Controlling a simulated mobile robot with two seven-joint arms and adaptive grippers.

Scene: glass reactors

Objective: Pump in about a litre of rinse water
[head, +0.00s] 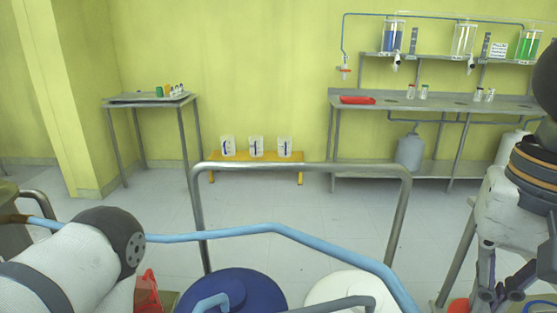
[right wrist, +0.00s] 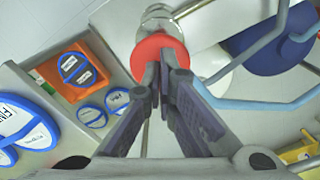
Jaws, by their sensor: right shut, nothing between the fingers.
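In the right wrist view my right gripper (right wrist: 164,68) is shut and empty. Its fingertips overlap a round red knob (right wrist: 152,46) on a metal body; I cannot tell whether they touch. In the head view the right gripper (head: 490,288) hangs at the lower right, with a red round piece (head: 458,306) beside it at the bottom edge. My left arm comes in at lower left, but its gripper is not in view. A light-blue pipe (head: 230,231) runs across, above a blue drum (head: 250,288) and a white drum (head: 325,287). The pipe also shows in the wrist view (right wrist: 250,103).
A metal rail (head: 300,168) stands in front of me. An orange box (right wrist: 72,72) and blue-rimmed labelled discs (right wrist: 90,116) lie on a grey surface. A yellow bench (head: 255,162) holds white containers. Shelves with tanks (head: 393,36) stand back right.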

